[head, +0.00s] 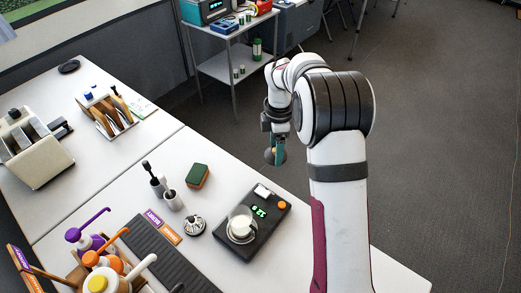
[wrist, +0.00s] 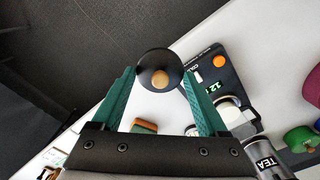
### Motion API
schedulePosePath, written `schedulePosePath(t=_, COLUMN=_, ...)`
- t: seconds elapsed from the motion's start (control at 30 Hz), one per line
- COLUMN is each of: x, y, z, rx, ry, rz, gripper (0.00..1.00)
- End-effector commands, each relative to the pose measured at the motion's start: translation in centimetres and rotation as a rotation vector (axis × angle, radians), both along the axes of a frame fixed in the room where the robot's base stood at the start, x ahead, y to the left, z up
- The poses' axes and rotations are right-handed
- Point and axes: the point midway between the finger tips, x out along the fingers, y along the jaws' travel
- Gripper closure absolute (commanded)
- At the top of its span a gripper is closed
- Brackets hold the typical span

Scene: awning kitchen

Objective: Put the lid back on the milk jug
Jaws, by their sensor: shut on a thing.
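My gripper (head: 275,157) has teal fingers and hangs past the far right edge of the white table in the head view. In the wrist view its fingers (wrist: 160,80) are closed on opposite sides of a round dark lid (wrist: 151,60) with a wooden knob. In the head view the lid is small and partly hidden by the fingers. A glass vessel with white contents, which looks like the milk jug (head: 240,226), stands on a black scale (head: 235,249). It appears open on top. The lid is apart from it. In the wrist view the vessel (wrist: 230,112) is partly behind a finger.
A caddy with pump bottles (head: 98,284) is at lower left. A TEA canister (wrist: 264,153) shows in the wrist view. A side trolley (head: 222,68) stands behind.

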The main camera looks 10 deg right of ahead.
Motion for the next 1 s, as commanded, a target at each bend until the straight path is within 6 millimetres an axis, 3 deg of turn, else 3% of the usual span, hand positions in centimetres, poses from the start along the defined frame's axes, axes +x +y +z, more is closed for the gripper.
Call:
schedulePosePath(t=0.17, x=-3.1, y=3.3, z=2.7, rx=0.0, ry=-0.003, rz=0.114, gripper=0.76)
schedulePosePath(t=0.4, x=-11.9, y=9.4, z=6.5, rx=0.001, ry=-0.004, rz=0.373, gripper=0.76)
schedulePosePath(t=0.53, x=-15.7, y=10.7, z=7.3, rx=0.001, ry=-0.003, rz=0.47, gripper=0.76)
schedulePosePath(t=0.73, x=-17.1, y=11.1, z=6.7, rx=0.001, ry=0.001, rz=0.506, gripper=0.76)
schedulePosePath(t=1.0, x=-17.1, y=11.0, z=3.2, rx=0.001, ry=0.003, rz=0.504, gripper=0.76)
